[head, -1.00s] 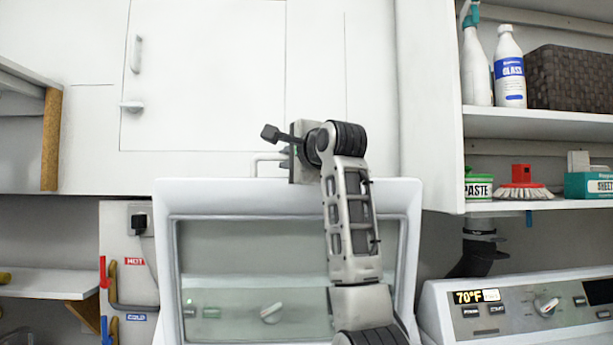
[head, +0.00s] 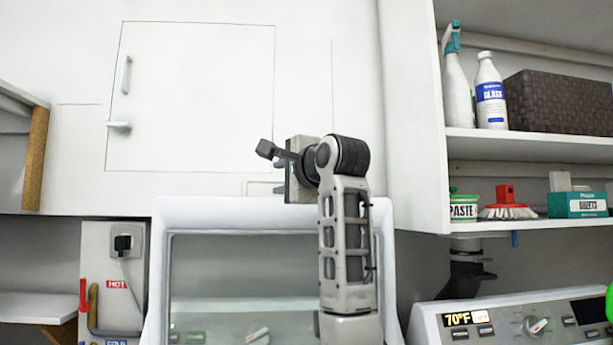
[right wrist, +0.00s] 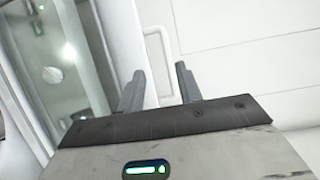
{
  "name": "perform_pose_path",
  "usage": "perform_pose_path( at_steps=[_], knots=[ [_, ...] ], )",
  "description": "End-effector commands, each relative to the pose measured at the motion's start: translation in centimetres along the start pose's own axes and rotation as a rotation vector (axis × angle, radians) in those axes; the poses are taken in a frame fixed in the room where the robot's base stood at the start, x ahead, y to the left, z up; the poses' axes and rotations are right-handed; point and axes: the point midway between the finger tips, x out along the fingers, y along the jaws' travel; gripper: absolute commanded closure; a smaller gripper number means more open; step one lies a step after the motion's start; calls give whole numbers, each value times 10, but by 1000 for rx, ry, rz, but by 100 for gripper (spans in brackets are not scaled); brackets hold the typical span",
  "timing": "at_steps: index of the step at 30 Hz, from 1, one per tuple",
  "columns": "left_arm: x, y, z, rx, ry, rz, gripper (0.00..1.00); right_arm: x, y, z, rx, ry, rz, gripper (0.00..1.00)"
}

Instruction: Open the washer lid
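The washer lid (head: 180,215) stands raised, with a white frame around a glass pane (head: 240,265) that reflects a control panel. Its lower part is cut off by the frame edge. My right gripper (head: 268,150) is above the lid's top edge, right of its middle, in front of the cabinet wall. In the right wrist view the right gripper (right wrist: 160,88) has its two fingers apart with nothing held between them. The lid's glass (right wrist: 65,55) lies to the left of the fingers there. My left gripper is out of view.
A wall cabinet door (head: 195,95) is close behind the right gripper. Shelves at right hold bottles (head: 491,92), a dark basket (head: 560,100) and a brush (head: 507,208). A second machine's panel (head: 525,322) is at lower right. A tap box (head: 115,270) is at left.

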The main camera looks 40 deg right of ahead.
Motion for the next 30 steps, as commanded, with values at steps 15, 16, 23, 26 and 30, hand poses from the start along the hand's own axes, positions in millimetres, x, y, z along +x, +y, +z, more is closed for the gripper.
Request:
perform_pose_path(
  at_steps=[15, 16, 23, 26, 30],
  knots=[
    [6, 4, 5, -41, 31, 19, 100, -110, 1, 0, 1, 0, -2, 65],
    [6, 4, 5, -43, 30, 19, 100, -113, 1, 0, 1, 0, -2, 65],
    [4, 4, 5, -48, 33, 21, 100, -122, 0, 0, 1, 0, 1, 65],
    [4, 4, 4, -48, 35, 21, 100, -122, 0, 0, 1, 0, 1, 65],
    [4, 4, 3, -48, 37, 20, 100, -121, 0, 0, 1, 0, 1, 65]
  ],
)
